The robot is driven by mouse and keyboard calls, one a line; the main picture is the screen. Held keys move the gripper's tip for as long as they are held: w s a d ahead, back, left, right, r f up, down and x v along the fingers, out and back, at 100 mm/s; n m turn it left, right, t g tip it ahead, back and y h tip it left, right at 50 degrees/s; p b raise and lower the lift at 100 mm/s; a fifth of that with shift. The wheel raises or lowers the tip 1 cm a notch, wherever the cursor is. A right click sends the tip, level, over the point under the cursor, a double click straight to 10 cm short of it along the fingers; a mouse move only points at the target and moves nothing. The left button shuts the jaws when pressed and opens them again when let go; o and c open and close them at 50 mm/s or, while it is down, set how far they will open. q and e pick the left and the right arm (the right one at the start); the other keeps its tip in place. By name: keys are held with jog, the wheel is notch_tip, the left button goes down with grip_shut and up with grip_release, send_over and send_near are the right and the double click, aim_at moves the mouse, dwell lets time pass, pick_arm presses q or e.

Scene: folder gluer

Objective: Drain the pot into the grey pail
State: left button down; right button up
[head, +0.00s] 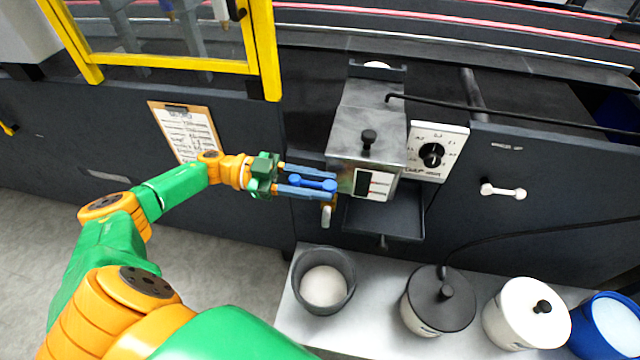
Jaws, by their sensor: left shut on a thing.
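The pot (368,133) is a grey metal box with a black-knobbed lid, fixed to the front of the dark machine. A blue handle (313,184) sticks out at its lower left, and a small pale spout (326,215) points down below it. My left gripper (325,184) reaches in from the left with its fingers shut on the blue handle. The grey pail (349,297) stands open on the shelf below the spout. Its inside shows a pale round surface; I cannot tell whether this is liquid or the bottom. No stream shows between spout and pail. My right gripper is out of view.
A dark tray (385,222) juts out under the pot. A dial plate (438,152) is right of it. A dark lidded pot (438,302), a white lidded pot (527,313) and a blue bucket (607,326) stand on the white shelf (378,340). A clipboard (185,131) hangs at left.

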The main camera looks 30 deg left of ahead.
pick_arm(q)
jog(key=c, duration=0.6)
grip_release()
jog(key=b+v, duration=0.3)
jog(key=v, duration=0.4)
